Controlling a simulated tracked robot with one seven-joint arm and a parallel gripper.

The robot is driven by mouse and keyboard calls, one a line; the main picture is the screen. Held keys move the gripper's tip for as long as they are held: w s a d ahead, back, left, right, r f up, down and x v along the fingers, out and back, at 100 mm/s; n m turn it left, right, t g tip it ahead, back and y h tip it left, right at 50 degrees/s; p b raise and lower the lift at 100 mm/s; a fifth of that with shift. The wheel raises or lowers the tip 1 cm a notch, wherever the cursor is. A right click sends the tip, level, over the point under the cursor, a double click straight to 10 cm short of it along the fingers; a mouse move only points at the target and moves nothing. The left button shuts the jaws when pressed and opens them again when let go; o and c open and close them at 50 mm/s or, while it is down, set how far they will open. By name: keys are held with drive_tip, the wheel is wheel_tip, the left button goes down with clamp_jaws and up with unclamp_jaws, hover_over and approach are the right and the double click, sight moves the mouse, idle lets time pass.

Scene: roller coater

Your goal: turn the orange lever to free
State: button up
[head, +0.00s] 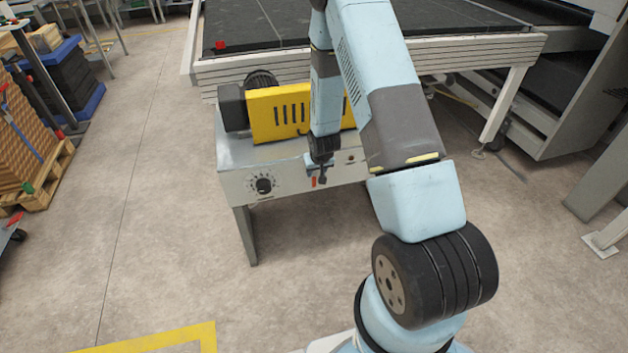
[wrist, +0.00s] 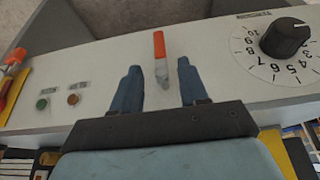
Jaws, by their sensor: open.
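The orange lever (wrist: 159,45) is on the pale front panel in the wrist view. Its orange end points toward the top of that view and its grey end (wrist: 163,75) lies between my fingers. In the head view a small part of the orange lever (head: 314,182) shows just below my gripper (head: 321,168). My gripper (wrist: 158,67) is open, with one dark blue finger on each side of the lever and a gap on both sides. I cannot tell how far the fingertips are from the panel. No label for free is readable.
A black dial (wrist: 285,38) with numbers sits right of the lever in the wrist view. A green button (wrist: 42,104) and a brownish button (wrist: 73,99) are at left. A yellow slotted guard (head: 275,112) stands on the machine behind the panel. Open floor (head: 150,220) lies left of it.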

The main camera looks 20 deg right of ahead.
sight(314, 178)
drive_tip(key=x, duration=0.8)
clamp_jaws()
idle(0.5)
